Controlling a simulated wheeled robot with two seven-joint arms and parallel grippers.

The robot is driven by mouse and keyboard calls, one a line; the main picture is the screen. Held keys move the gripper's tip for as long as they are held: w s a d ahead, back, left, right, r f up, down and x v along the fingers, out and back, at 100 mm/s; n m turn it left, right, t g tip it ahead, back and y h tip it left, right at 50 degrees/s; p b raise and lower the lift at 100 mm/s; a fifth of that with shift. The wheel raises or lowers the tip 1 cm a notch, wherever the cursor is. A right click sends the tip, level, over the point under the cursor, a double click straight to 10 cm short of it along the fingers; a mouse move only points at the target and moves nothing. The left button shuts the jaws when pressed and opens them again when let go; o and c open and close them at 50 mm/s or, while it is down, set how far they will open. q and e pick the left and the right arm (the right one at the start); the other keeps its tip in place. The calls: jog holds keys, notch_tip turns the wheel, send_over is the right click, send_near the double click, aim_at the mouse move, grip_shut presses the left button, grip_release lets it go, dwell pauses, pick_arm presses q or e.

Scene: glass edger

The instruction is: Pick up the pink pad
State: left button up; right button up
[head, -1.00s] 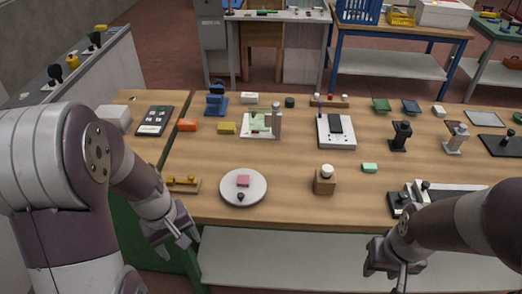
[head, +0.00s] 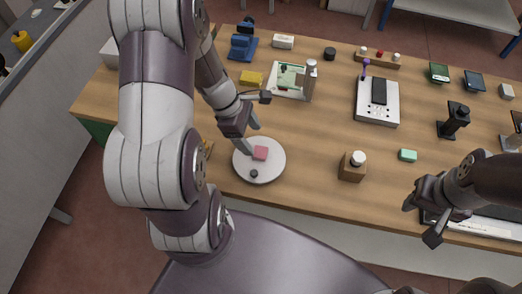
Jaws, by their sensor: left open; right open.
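The pink pad (head: 261,153) is a small block lying on a round white plate (head: 271,175) near the front edge of the wooden table. A small dark knob (head: 254,174) sits on the same plate, in front of the pad. My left gripper (head: 258,123) is open and empty, above and just behind the plate, with one finger pointing down close to the pad. I cannot tell whether that finger touches anything. My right gripper (head: 420,222) is open and empty at the front right of the table.
A wooden block with a white knob (head: 352,167) stands right of the plate, with a green pad (head: 407,155) beyond it. A yellow block (head: 251,78) and a tray with a bottle (head: 288,80) lie behind my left gripper. The table between plate and wooden block is clear.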

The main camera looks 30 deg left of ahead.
aim_at(262, 152)
pick_arm(q)
jog(key=x, duration=0.7)
jog(key=shift+w+a+f, duration=0.25)
jog(key=shift+a+f, duration=0.05)
jog(key=shift+f, duration=0.05)
jog(key=shift+w+f, duration=0.1)
jog(key=shift+w, duration=0.05)
jog(key=c, duration=1.1)
